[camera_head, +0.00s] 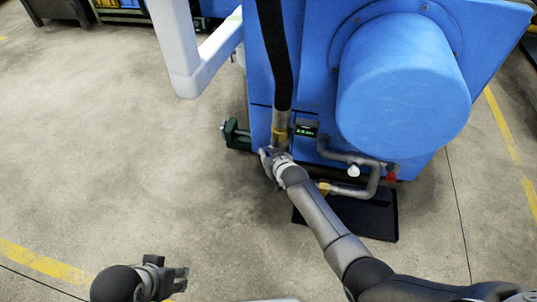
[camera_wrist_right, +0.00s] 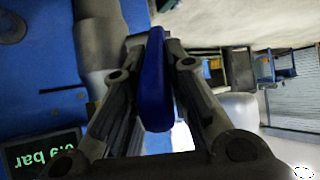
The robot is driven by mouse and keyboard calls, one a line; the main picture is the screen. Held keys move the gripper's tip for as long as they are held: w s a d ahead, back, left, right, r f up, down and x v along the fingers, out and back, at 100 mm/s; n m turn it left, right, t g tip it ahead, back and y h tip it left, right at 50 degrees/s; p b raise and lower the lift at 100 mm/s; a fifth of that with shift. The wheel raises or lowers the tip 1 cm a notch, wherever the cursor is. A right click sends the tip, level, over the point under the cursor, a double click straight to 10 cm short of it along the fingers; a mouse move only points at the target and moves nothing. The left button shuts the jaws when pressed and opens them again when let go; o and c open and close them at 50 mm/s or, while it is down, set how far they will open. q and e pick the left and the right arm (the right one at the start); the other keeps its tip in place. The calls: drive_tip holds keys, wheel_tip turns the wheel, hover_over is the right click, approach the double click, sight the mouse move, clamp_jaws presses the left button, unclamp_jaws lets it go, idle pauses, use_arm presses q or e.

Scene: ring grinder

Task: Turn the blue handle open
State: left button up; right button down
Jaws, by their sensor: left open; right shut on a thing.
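The blue handle (camera_wrist_right: 156,95) shows in the right wrist view as a narrow blue lever between the two fingers of my right gripper (camera_wrist_right: 152,42). The fingers are shut on it, touching both sides. In the head view my right gripper (camera_head: 268,157) is at the lower end of the grey vertical pipe (camera_head: 281,120), by the machine's lower left corner. There I cannot make out the handle, which the gripper hides. My left gripper (camera_head: 178,279) is open and empty over the floor at the bottom left, well away from the handle.
The blue machine (camera_head: 300,60) with a big cylinder (camera_head: 405,85) fills the upper right. A small display (camera_head: 306,128) with a green reading in bar (camera_wrist_right: 42,153) sits close to the right gripper. Bent pipes (camera_head: 345,157) and a black tray (camera_head: 375,215) lie right. Floor at left is clear.

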drive_tip(key=shift+w+r, duration=0.1)
idle(0.4)
drive_tip(key=c, duration=1.4)
unclamp_jaws()
drive_tip(key=shift+v, duration=6.05)
drive_tip(key=shift+w+r, duration=0.1)
drive_tip(key=shift+w, duration=0.05)
